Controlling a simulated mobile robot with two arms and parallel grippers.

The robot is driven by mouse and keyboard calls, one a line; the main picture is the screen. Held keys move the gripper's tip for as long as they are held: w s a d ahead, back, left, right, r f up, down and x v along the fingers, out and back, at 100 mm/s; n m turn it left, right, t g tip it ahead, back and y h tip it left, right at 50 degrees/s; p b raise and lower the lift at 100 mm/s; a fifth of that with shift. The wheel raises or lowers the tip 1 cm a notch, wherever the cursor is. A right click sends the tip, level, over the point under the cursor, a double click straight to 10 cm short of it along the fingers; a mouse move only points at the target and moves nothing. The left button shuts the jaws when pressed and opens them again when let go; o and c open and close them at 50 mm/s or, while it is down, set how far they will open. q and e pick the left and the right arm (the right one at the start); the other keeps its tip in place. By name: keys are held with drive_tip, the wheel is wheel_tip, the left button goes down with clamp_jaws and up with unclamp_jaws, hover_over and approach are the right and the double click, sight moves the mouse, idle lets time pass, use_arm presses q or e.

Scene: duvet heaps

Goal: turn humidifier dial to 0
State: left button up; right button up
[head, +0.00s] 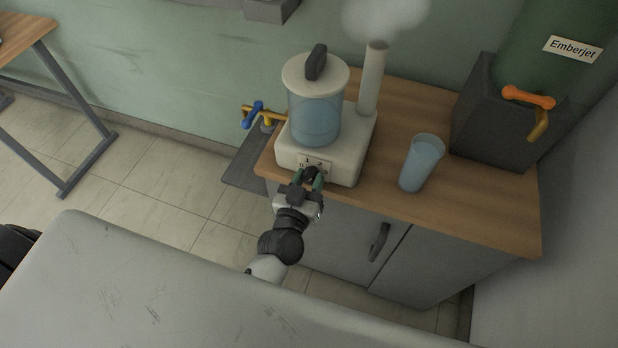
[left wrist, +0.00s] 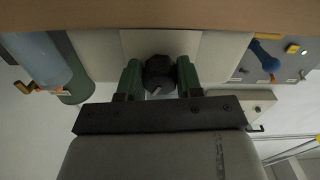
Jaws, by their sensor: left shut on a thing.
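The humidifier (head: 356,137) is a cream base with a clear water tank (head: 316,118) and a spout (head: 373,80) that gives off steam. It stands at the left end of a wooden counter. Its black dial (left wrist: 158,74) sits on the front, below a small panel (head: 305,161) with number marks. My left gripper (head: 313,180) reaches the front of the base, and its green fingers are shut on the dial from both sides. The fingers and dial hide part of the panel, so I cannot read the setting. My right gripper is not in view.
A blue cup (head: 421,163) stands on the counter (head: 470,205) right of the humidifier. A blue-handled yellow tap (head: 254,114) is at left. A grey scuffed surface (head: 130,290) fills the foreground.

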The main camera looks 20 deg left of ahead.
use_arm(q)
drive_tip(key=n, duration=0.2)
drive_tip(key=shift+r+n+p, duration=0.1)
drive_tip(key=shift+n+p, duration=0.3)
drive_tip(key=n, duration=0.2)
drive_tip(key=shift+n, duration=0.3)
drive_tip(key=n, duration=0.5)
drive_tip(key=shift+d+n+p, duration=0.1)
drive_tip(key=shift+n+p, duration=0.2)
drive_tip(key=n, duration=0.6)
drive_tip(key=shift+b, duration=0.4)
drive_tip(key=n+b, duration=0.1)
drive_tip(key=n, duration=0.5)
drive_tip(key=shift+r+n, duration=0.1)
drive_tip(key=shift+n, duration=0.3)
drive_tip(key=o, duration=0.9)
drive_tip(key=shift+s, duration=0.1)
